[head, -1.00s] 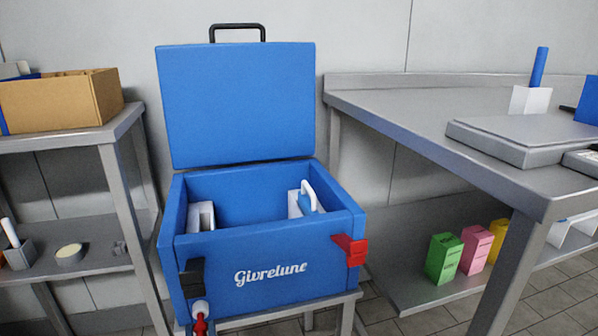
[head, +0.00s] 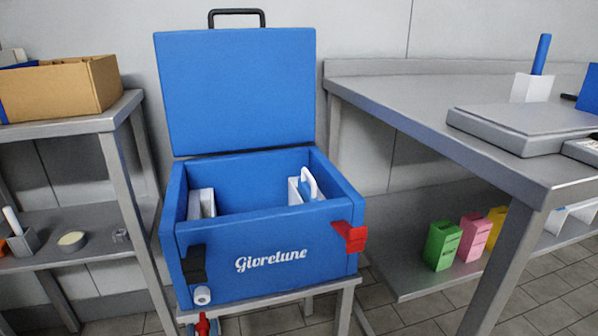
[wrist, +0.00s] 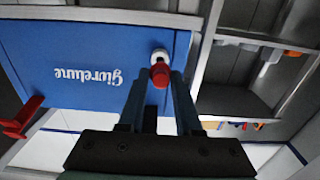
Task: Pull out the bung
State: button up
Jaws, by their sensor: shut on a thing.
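The blue cool box (head: 310,268) marked "Givrelune" stands with its lid (head: 235,95) raised. Its white drain outlet (head: 202,296) is at the lower left of the front face and shows a dark hole. The red bung (head: 203,325) is below and in front of the outlet, apart from it, at the bottom edge of the head view. In the wrist view my gripper (wrist: 160,82) is shut on the bung (wrist: 160,74), with the white outlet (wrist: 159,55) just beyond. Most of my gripper is out of the head view.
The box rests on a metal stand (head: 285,296). A black latch (head: 194,265) hangs just above the outlet, and a red latch (head: 349,236) sticks out at the right. A shelf unit (head: 120,117) stands left, a steel table (head: 420,110) right.

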jog(key=shift+v, duration=1.05)
jog(key=shift+s, duration=0.15)
jog(key=shift+d, duration=0.1)
jog(key=s+d+r+m+h+p, duration=0.2)
jog(key=s+d+h+p, duration=0.1)
jog(key=s+d+p, duration=0.3)
jog(key=s+d+r+m+h+p, duration=0.1)
jog(key=s+d+r+h+p, duration=0.15)
jog(key=d+p, duration=0.45)
notch_tip(320, 180, up, 29)
jog(key=s+d+p, duration=0.2)
jog(key=p, duration=3.3)
jog(key=shift+s+f+t+p, duration=0.25)
jog(key=shift+s+t+p, duration=0.05)
jog(key=shift+s+p, duration=0.1)
